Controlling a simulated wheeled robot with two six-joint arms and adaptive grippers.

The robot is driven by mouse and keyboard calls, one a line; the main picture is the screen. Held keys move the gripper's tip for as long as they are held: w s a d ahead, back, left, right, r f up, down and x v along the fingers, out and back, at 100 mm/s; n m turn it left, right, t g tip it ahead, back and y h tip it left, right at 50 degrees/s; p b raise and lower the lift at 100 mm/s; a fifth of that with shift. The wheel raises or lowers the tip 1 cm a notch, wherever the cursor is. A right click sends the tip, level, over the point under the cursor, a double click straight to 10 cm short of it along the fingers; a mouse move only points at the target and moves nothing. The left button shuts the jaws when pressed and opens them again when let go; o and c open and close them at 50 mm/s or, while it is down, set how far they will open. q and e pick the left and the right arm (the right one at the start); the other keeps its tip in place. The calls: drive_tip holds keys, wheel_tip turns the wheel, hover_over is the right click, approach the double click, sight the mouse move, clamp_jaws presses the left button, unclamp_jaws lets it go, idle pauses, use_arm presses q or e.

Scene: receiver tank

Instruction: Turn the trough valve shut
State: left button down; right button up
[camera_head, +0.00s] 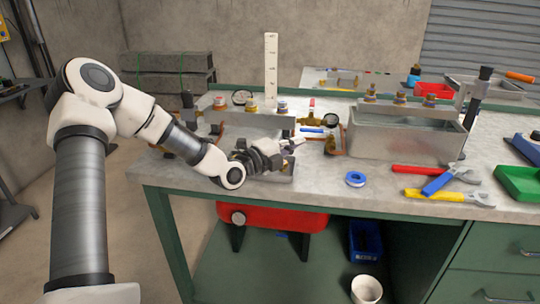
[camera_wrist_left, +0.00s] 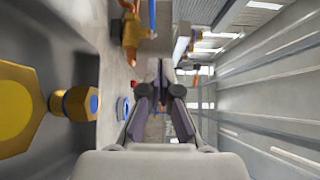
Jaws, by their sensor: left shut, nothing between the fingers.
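A metal trough (camera_head: 405,138) stands on the bench at centre right, with brass fittings along its back. Left of it are brass valve parts (camera_head: 317,121) with a blue lever (camera_head: 312,130) and a red lever (camera_head: 312,102). I cannot tell for sure which one is the trough valve. My left gripper (camera_head: 296,142) is shut and empty, low over the bench just in front of these parts and apart from them. In the left wrist view, my fingers (camera_wrist_left: 161,95) point toward a brass valve (camera_wrist_left: 130,38) with a blue handle (camera_wrist_left: 152,14). My right gripper is out of view.
A white ruler (camera_head: 271,65) stands upright behind. Some bench top is clear around the tape.

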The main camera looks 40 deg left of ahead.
use_arm(q)
drive_tip(key=shift+s+a+f+p, duration=0.5)
drive_tip(key=shift+s+a+p, duration=0.1)
drive_tip(key=shift+a, duration=0.25)
drive_tip(key=s+p, duration=0.2)
drive_tip(key=s+r+p, duration=0.1)
drive_tip(key=s, duration=0.1)
drive_tip(key=shift+a, duration=0.25)
drive_tip(key=shift+s+a+f+p, duration=0.1)
drive_tip(key=shift+s+f+p, duration=0.35)
drive_tip(key=shift+p, duration=0.25)
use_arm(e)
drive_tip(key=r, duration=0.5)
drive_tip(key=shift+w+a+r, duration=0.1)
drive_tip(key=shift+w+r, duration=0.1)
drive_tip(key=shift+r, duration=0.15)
use_arm(q)
drive_tip(key=shift+f, duration=0.15)
